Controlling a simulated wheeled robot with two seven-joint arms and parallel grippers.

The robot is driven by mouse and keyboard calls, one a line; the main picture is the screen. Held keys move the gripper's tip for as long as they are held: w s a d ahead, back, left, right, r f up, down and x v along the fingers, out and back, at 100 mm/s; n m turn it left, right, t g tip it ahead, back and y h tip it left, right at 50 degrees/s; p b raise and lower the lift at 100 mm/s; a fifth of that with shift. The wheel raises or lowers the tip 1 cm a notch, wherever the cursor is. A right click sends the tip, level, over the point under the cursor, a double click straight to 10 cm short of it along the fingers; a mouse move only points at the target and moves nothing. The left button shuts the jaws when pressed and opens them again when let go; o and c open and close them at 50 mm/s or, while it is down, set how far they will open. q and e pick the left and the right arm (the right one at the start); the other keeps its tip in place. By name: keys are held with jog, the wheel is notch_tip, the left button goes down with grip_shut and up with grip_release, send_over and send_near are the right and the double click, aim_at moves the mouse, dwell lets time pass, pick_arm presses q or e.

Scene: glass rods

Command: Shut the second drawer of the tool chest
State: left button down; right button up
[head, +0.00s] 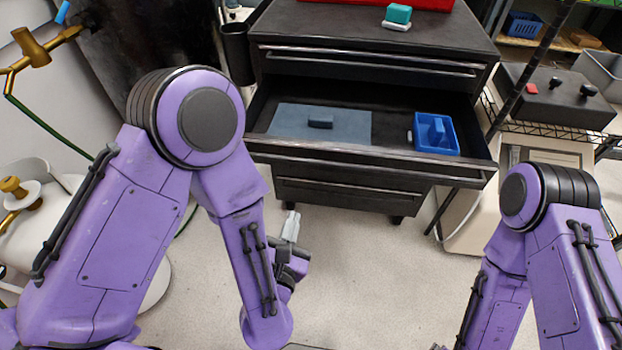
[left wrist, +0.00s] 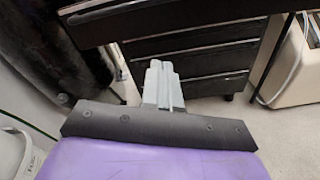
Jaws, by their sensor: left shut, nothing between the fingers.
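The black tool chest (head: 380,25) stands ahead of me. Its second drawer (head: 385,165) is pulled out, showing a blue-grey mat (head: 290,122) with a small dark block on it and a blue caddy (head: 450,148). The top drawer (head: 365,65) and the lower drawers (head: 350,190) look shut. My left gripper (head: 291,222) is shut and empty, low in front of the open drawer and apart from it in the head view. In the left wrist view its fingers (left wrist: 162,78) point toward the chest front, below a dark overhanging edge. My right gripper is out of view; only its arm shows.
A teal-and-white block (head: 398,15) and a red box sit on the chest top. A wire shelf with a black box (head: 555,98) stands to the right. A white stool (head: 60,205) is at the left. The floor before the chest is clear.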

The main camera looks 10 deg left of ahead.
pick_arm(q)
jog(key=w+d+r+n+t+p, duration=0.1)
jog(key=w+n, duration=0.3)
jog(key=w, duration=0.9)
jog(key=shift+w+r+p, duration=0.35)
jog(key=shift+r+p, duration=0.25)
jog(key=shift+d, duration=0.1)
